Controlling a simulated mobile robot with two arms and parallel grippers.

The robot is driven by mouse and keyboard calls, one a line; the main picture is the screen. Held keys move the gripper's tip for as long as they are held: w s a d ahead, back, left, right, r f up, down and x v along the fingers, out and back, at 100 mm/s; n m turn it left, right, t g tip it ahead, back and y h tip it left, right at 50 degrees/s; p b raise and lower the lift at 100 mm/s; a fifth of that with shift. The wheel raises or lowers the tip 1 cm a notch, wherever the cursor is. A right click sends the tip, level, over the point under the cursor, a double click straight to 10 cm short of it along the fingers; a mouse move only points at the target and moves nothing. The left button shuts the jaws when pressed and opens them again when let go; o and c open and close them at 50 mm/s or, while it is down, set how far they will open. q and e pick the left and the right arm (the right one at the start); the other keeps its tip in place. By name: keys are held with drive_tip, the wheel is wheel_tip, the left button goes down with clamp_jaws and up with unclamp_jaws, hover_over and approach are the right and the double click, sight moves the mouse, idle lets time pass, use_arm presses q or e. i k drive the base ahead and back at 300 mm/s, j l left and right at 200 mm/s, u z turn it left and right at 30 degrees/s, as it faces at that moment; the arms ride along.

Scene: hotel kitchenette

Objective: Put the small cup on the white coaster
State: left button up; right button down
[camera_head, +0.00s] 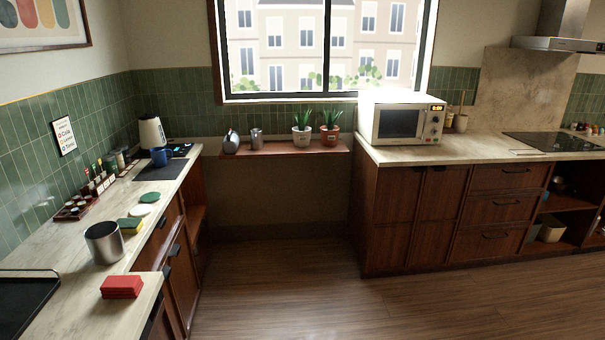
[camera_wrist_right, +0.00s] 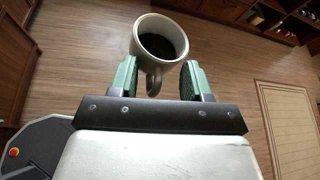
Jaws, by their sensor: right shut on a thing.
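The small cup (camera_wrist_right: 142,48) is off-white with dark contents and shows only in the right wrist view. My right gripper (camera_wrist_right: 157,79) is shut on it at the handle (camera_wrist_right: 153,80), which lies between the green-padded fingers. The cup is held in the air, with wooden floor seen behind it. The white coaster (camera_head: 150,197) lies flat and bare on the left counter in the head view. Neither gripper shows in the head view.
The wooden floor (camera_head: 290,285) is clear.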

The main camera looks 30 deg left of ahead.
sight(145, 209)
drive_tip(key=i+u, duration=0.8)
drive_tip(key=i+l+u, duration=0.25)
drive_tip(key=i+u, duration=0.35)
drive_tip(key=u, duration=0.2)
drive_tip(key=i+u, duration=0.25)
drive_tip(key=u, duration=0.15)
drive_tip(key=i+l+u, duration=0.2)
drive_tip(key=u, duration=0.2)
drive_tip(key=i+l+u, duration=0.15)
drive_tip(key=u, duration=0.25)
